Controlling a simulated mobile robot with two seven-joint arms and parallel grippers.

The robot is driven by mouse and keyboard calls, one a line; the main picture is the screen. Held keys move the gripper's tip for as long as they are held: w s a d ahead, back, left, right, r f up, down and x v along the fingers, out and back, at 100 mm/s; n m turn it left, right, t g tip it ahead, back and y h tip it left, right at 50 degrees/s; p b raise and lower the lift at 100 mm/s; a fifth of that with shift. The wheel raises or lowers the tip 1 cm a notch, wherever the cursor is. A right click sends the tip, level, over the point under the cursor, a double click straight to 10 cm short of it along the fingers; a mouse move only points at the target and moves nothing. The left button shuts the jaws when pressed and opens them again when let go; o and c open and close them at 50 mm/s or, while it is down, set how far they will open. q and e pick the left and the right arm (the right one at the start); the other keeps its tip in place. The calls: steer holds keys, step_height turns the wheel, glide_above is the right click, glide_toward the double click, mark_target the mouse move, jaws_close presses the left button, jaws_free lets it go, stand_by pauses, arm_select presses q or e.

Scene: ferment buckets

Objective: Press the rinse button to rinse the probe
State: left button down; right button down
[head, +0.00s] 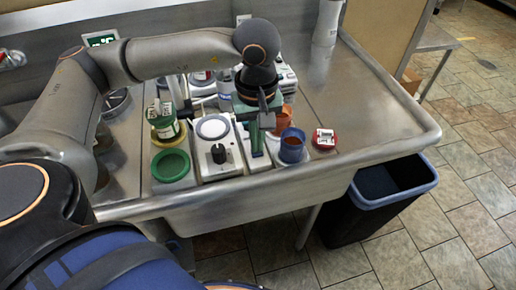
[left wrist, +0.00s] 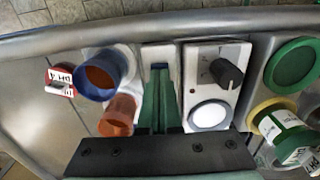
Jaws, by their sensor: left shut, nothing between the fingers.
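My left gripper (head: 257,153) comes down over the counter with its green fingers shut and empty. In the left wrist view its fingertips (left wrist: 160,72) are over a narrow white-edged unit (left wrist: 150,52), between the knobbed device and the cups. A small blue patch (left wrist: 160,66) shows right at the fingertips; it may be the rinse button, and I cannot tell whether they touch it. I cannot make out the probe. A white instrument (head: 287,78) stands partly hidden behind the gripper. My right gripper is not in view.
A white device (head: 219,164) with a black knob (head: 218,154) is left of the fingers. A green dish (head: 170,166) and green-labelled bottle (head: 164,122) are further left. A blue cup (head: 292,148), orange cup (head: 284,117) and red-lidded jar (head: 324,139) are right. The right counter is clear.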

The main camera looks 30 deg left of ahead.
arm_select(q)
steer(key=shift+f+b, duration=0.4)
steer(key=shift+f, duration=0.1)
steer(key=shift+r, duration=0.1)
steer(key=shift+r+p, duration=1.65)
steer(key=shift+r, duration=1.35)
